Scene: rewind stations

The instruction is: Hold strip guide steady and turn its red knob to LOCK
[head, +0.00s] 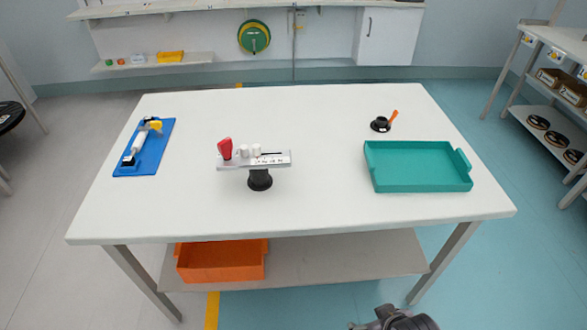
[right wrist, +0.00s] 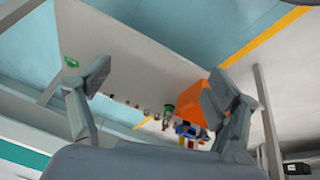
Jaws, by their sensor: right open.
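The strip guide (head: 276,161) is a grey plate with white rollers on a black round stand (head: 260,180), upright on the white table left of its middle. Its red knob (head: 225,148) stands up at the plate's left end. The markings on the plate are too small to read. My right gripper (right wrist: 156,95) is open and empty in the right wrist view, below the table top. Part of my right arm shows at the bottom edge of the head view, well apart from the guide. My left gripper is in neither view.
A blue board (head: 160,158) with a roller tool lies at the table's left. A teal tray (head: 415,168) and a small black piece with an orange handle (head: 381,124) are at the right. An orange bin (head: 222,262) is on the lower shelf. The table around the guide is clear.

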